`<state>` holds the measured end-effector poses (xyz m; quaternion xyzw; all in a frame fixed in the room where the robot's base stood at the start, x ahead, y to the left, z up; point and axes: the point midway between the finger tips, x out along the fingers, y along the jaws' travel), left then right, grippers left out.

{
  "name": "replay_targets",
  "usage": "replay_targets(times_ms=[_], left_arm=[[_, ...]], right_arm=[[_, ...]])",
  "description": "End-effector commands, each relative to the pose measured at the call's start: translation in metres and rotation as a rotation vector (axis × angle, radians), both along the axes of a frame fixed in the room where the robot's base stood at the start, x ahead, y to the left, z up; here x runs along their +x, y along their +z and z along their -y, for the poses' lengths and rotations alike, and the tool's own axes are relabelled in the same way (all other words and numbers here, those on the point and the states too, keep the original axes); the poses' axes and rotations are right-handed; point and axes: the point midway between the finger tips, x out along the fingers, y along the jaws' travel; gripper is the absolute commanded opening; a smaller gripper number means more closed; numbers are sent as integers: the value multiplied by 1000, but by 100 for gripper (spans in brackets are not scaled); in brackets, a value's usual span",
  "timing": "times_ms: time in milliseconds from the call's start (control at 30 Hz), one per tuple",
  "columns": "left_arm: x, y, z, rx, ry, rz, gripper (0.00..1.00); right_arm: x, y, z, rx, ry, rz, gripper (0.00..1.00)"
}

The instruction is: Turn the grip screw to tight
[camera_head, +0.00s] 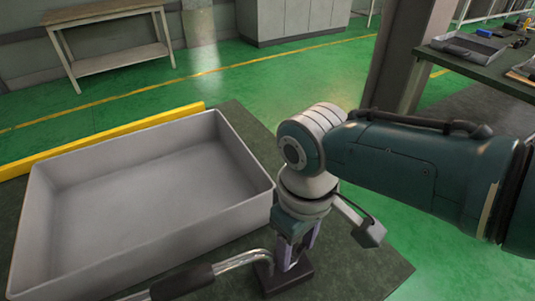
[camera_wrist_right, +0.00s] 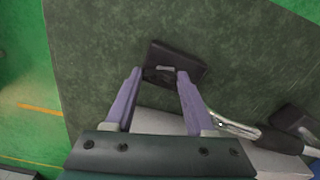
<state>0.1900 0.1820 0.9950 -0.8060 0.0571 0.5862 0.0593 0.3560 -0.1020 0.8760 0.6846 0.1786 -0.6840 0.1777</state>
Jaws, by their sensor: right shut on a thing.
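My right gripper (camera_head: 293,250) points down at a dark block on the table, right of the grey tray. In the right wrist view its two purple fingers (camera_wrist_right: 159,74) stand apart at the near edge of the dark block (camera_wrist_right: 188,64). They are shut on the grip screw (camera_wrist_right: 164,70), of which only a small light metal part shows between the tips. How far the screw is turned cannot be told. A bent metal tube (camera_head: 240,262) with a black sleeve (camera_head: 183,281) runs left from the block (camera_head: 285,279). My left gripper is not in view.
A large empty grey tray (camera_head: 245,155) fills the table's left side. A yellow bar (camera_head: 110,137) lies along its back. The dark green table top (camera_head: 365,272) is bare to the right. A second dark block (camera_wrist_right: 293,117) shows in the right wrist view.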

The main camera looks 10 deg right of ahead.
Motion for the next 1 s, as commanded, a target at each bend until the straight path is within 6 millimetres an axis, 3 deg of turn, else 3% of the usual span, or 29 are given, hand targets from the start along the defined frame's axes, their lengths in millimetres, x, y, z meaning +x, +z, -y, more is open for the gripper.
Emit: replay_targets(times_ms=[433, 467, 700, 1000], left_arm=[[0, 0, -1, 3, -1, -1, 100], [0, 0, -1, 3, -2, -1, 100], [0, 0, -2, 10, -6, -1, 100], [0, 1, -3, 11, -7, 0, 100]], right_arm=[[0, -1, 2, -6, -1, 0, 0], [0, -1, 2, -6, -1, 0, 58], [0, -1, 1, -4, 0, -1, 85], [-1, 0, 2, -5, 0, -2, 85]])
